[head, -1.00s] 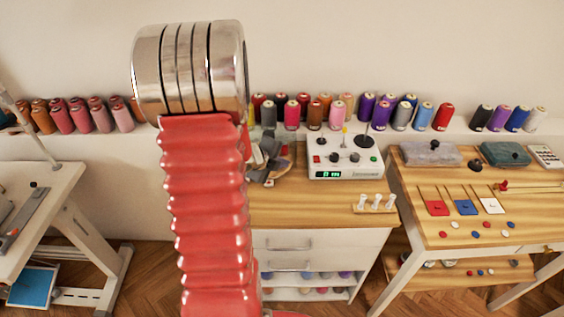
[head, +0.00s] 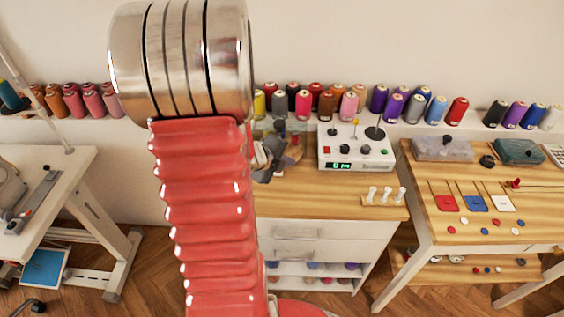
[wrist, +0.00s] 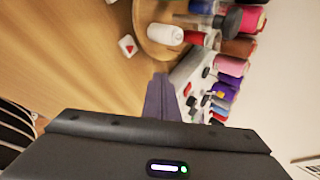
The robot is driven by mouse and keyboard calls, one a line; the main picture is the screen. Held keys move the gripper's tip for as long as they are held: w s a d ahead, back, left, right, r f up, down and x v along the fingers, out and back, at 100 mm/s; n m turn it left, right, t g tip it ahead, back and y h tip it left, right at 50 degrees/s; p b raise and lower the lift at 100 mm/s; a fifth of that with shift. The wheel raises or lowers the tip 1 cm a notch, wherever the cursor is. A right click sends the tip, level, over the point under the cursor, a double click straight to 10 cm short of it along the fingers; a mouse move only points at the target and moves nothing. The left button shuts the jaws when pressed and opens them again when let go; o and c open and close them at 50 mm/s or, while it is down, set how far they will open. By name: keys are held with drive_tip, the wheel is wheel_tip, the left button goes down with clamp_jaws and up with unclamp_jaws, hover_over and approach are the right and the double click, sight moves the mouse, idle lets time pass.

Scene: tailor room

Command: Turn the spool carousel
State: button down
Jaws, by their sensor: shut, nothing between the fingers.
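The spool carousel (wrist: 150,45) shows in the wrist view as a round wooden disc at the top, partly cut off by the frame. A white spool (wrist: 165,34) and a red spool (wrist: 193,38) lie along its edge, with darker parts beside them. My gripper (wrist: 160,82) is shut and empty, its dark fingers pointing toward the disc with a visible gap. In the head view my gripper (head: 268,158) is beside my red arm, above the cabinet top. My arm hides most of the carousel there.
A white control box (head: 355,150) with knobs and a green display stands right of my gripper. White pegs (head: 384,195) stand on the cabinet's front. A shelf of thread cones (head: 350,103) runs along the wall. A white block with a red triangle (wrist: 128,45) lies left of the carousel.

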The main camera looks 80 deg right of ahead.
drive_tip(key=w+a+r, duration=0.1)
drive_tip(key=a+r, duration=0.4)
drive_tip(key=shift+a, duration=0.25)
drive_tip(key=shift+r, duration=0.1)
idle(0.4)
